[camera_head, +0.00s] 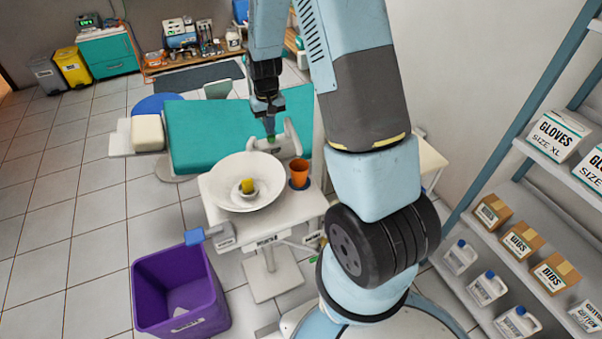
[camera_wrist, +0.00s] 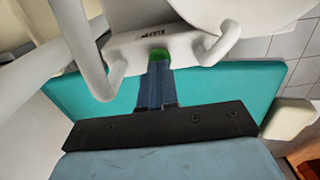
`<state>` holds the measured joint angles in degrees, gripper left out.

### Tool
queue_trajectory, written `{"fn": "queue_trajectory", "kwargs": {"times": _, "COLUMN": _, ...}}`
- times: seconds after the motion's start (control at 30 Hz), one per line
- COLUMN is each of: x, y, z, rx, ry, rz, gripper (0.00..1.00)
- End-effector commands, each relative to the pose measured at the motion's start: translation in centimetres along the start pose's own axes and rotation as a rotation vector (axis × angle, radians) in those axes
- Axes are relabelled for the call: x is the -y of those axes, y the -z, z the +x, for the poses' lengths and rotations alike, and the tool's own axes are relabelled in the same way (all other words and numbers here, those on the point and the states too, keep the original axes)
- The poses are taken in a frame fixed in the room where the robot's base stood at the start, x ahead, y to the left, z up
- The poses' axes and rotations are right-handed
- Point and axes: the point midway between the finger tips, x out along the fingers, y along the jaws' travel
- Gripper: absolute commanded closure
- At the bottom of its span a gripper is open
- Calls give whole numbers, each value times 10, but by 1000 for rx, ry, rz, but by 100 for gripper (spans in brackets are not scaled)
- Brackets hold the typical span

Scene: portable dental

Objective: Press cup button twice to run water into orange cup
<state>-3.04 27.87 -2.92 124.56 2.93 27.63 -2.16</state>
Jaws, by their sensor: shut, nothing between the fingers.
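The orange cup (camera_head: 299,171) stands upright on a dark round base on the white dental unit, right of the white bowl (camera_head: 225,190). Behind the bowl is a white fixture with spouts (camera_head: 289,147). A green button (camera_wrist: 158,54) shows on this fixture below a small dark label in the wrist view; it also shows in the head view (camera_head: 270,139). My gripper (camera_head: 269,127) points down at it from above, fingers together and empty. In the wrist view the fingertips (camera_wrist: 157,67) overlap the button's near edge; I cannot tell whether they touch it. The cup is not visible there.
A yellow object (camera_head: 247,186) stands in the bowl's middle. A teal dental chair (camera_head: 215,137) lies behind the unit. A purple bin (camera_head: 180,290) stands at front left. Shelves with boxes and bottles (camera_head: 522,242) are at right. Curved white spouts (camera_wrist: 95,75) flank my fingers closely.

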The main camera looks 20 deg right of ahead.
Motion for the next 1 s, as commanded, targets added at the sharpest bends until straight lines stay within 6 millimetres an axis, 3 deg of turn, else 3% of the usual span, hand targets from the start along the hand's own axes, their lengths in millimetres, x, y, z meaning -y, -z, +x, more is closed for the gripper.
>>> {"fn": "queue_trajectory", "kwargs": {"times": 0.7, "x": 0, "y": 0, "z": 21, "rx": 1, "ry": 0, "rz": 0, "gripper": 100}}
{"fn": "queue_trajectory", "kwargs": {"times": 1.0, "x": 0, "y": 0, "z": 20, "rx": 0, "ry": 0, "rz": 0, "gripper": 100}}
